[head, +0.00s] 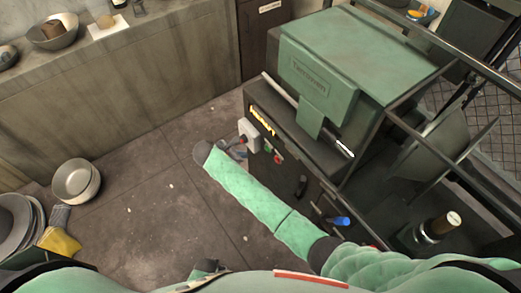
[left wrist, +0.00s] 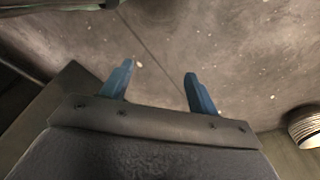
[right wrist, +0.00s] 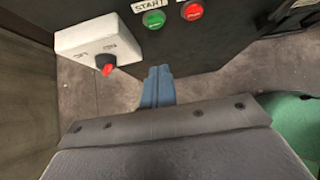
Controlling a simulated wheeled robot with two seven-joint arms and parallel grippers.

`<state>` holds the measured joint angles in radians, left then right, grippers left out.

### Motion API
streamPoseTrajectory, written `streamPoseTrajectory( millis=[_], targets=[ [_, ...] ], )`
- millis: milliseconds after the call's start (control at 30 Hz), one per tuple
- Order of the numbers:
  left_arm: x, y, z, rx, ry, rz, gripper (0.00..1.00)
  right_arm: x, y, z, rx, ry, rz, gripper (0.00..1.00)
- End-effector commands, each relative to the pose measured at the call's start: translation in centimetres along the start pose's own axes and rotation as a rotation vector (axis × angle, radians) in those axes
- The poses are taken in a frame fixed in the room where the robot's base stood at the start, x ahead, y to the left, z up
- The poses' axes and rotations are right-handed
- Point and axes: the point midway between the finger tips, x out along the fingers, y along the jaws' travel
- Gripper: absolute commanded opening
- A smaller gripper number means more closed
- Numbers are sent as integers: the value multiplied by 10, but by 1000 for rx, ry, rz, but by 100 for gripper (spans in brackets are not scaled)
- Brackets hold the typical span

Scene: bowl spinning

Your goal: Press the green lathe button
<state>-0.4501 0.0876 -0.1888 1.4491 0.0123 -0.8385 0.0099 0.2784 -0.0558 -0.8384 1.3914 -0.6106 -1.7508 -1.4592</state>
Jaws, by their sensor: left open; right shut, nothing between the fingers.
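The green lathe button (right wrist: 153,19) sits under a START label on the dark front panel of the green lathe (head: 330,60). My right gripper (right wrist: 158,72) is shut and empty, its blue fingertips below the green button in the right wrist view, with a visible gap between them. In the head view my right gripper (head: 238,149) is beside the panel, partly hidden by my own forearm. My left gripper (left wrist: 158,78) is open and empty over the floor.
A red button (right wrist: 192,11) is right of the green one. A white switch box (right wrist: 90,42) with a red knob juts out at the left. A blue-handled tool (head: 340,221) is on the lathe's side. A metal bowl (head: 76,180) is at the left; the floor between is mostly clear.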

Motion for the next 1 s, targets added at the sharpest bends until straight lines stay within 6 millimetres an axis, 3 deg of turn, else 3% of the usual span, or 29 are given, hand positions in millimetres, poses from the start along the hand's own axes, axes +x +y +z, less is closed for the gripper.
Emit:
streamPoseTrajectory(
  millis=[400, 700, 1000],
  targets=[
    [35, -13, 23, 12, 22, -17, 60, 74, -1, 2, 0, -1, -3, 0],
    [56, -23, 43, 21, 39, -27, 60, 94, 0, 24, 0, -1, -1, 0],
    [63, -26, 49, 23, 46, -30, 60, 101, 0, 28, 0, 0, 0, 0]
  ],
)
